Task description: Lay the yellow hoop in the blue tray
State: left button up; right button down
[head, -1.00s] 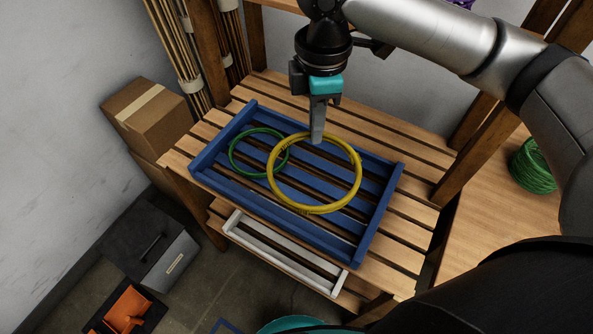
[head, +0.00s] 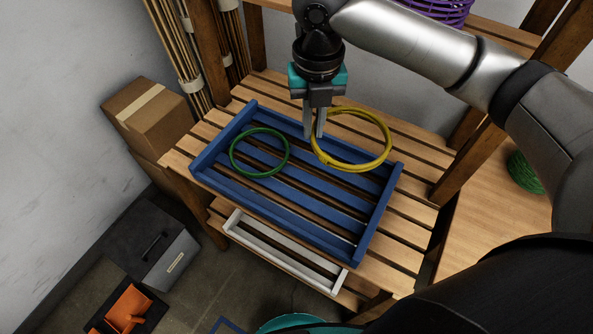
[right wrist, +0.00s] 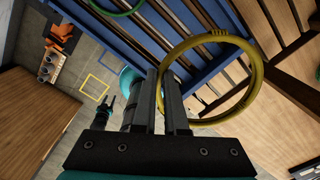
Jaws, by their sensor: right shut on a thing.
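The yellow hoop (head: 383,158) hangs from my right gripper (head: 314,136), which is shut on its left side. The hoop appears above the back right part of the blue tray (head: 378,212) and reaches over its back edge. In the right wrist view the yellow hoop (right wrist: 257,75) extends to the right of the fingers (right wrist: 160,72). The blue slatted tray lies on a wooden slatted shelf. A green hoop (head: 234,160) lies in the left part of the tray.
A white tray (head: 285,248) sits on a lower shelf. Purple coils (head: 440,10) lie on a shelf at the top, and green coils (head: 522,172) on the right. A wooden post (head: 470,155) stands right of the tray. The tray's middle and right are bare.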

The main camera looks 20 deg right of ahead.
aim_at(309, 191)
notch_tip(309, 191, down, 20)
jog(key=b, duration=0.5)
jog(key=shift+f, duration=0.1)
jog(key=shift+f, duration=0.1)
jog(key=c, duration=1)
grip_release()
jog(key=shift+o, duration=0.2)
notch_tip(309, 191, up, 12)
jog(key=p, duration=0.3)
jog(key=shift+r, duration=0.2)
